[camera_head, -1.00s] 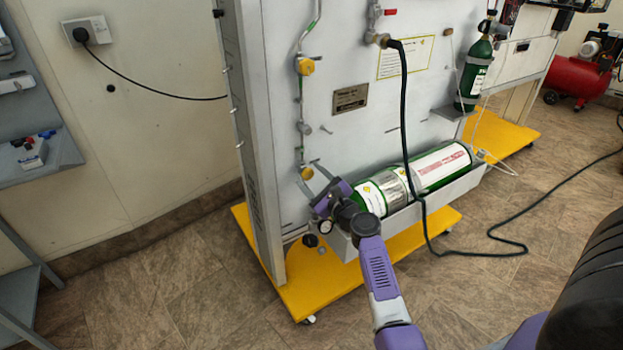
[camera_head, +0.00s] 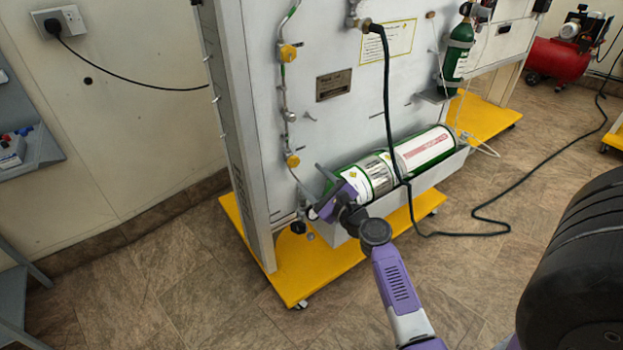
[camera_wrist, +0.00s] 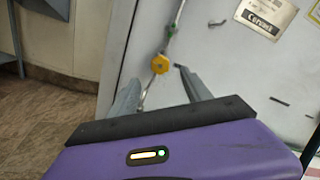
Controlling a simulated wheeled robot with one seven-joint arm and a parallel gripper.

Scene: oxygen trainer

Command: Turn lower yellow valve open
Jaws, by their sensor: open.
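The lower yellow valve (camera_head: 292,161) sits on a thin pipe on the grey panel, below the upper yellow valve (camera_head: 288,53). In the wrist view the lower yellow valve (camera_wrist: 160,64) shows just beyond the fingertips, nearer the middle than the edge of the gap. My gripper (camera_head: 304,168) is open and empty, just below and right of the lower valve. In the wrist view my gripper (camera_wrist: 158,82) has its two grey fingers spread either side of the pipe line. Whether a finger touches the valve I cannot tell.
A green and white cylinder (camera_head: 423,146) lies in a grey trough close right of my gripper. A dark hose (camera_head: 386,90) hangs before it. The yellow base (camera_head: 290,277) lies below. A metal plate (camera_head: 334,84) and small pegs are on the panel.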

